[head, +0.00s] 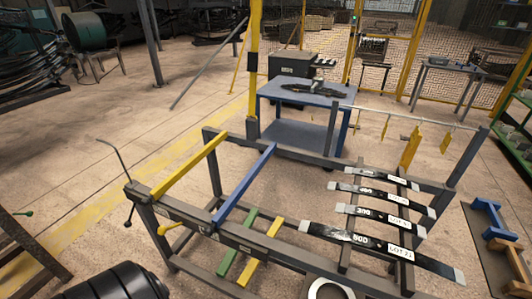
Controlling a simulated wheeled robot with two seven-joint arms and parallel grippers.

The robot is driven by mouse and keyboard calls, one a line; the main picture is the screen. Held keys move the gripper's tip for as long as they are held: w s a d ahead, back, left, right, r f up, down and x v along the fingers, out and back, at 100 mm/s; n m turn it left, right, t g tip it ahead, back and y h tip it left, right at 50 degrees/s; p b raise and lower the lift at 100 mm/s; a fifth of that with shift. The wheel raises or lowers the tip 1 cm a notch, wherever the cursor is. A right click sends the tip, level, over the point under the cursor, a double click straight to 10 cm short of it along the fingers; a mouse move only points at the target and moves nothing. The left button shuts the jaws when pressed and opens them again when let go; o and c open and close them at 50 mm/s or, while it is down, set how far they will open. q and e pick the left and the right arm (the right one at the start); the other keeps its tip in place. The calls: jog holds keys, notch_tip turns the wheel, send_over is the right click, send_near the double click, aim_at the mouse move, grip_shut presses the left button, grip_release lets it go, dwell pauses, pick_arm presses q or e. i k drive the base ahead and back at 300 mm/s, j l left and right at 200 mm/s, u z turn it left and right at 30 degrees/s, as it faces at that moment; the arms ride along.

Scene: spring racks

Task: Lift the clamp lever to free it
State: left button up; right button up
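A grey steel rack (262,240) stands in front of me in the head view. Near the same corner are a thin dark rod with a black ball end (128,215) and a long bent rod (120,155) rising up and left. I cannot tell for sure which of these is the clamp lever. A yellow bar (190,165) and a blue bar (245,185) lie across the rack. Neither of my grippers shows in this view.
Several dark labelled leaf springs (378,240) lie across the rack's right side. Green (238,243) and yellow (262,252) bars sit low in the middle. A blue table (300,92) stands behind. A black ribbed cylinder (115,284) fills the bottom left.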

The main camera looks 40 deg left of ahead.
aim_at(128, 224)
jog(key=u, duration=2.65)
